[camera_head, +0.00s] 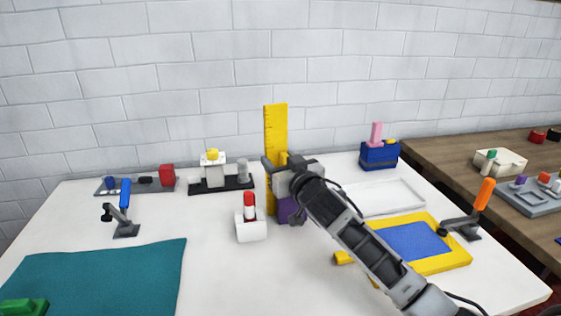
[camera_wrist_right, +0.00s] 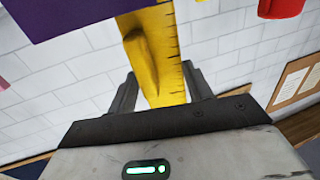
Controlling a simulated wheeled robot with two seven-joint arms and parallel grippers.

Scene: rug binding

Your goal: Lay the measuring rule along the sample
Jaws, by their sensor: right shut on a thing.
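The yellow measuring rule (camera_head: 276,125) stands upright in the head view, its upper part above my right gripper (camera_head: 279,168). In the right wrist view the rule (camera_wrist_right: 172,60), with dark graduation marks and a raised yellow grip, passes between the fingers of my right gripper (camera_wrist_right: 158,92). The gripper is shut on it. A blue panel with a yellow border (camera_head: 455,262), perhaps the sample, lies flat at the right of the white table, partly covered by my right arm. A teal mat (camera_head: 120,275) lies at the front left. The left gripper is not in view.
A purple block (camera_head: 288,211) is just below the gripper; a white holder with a red-and-white piece (camera_head: 250,228) stands beside it. Clamps with blue (camera_head: 125,193) and orange (camera_head: 485,194) handles stand left and right. A white tray (camera_head: 385,197) lies behind the arm. The table's front middle is clear.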

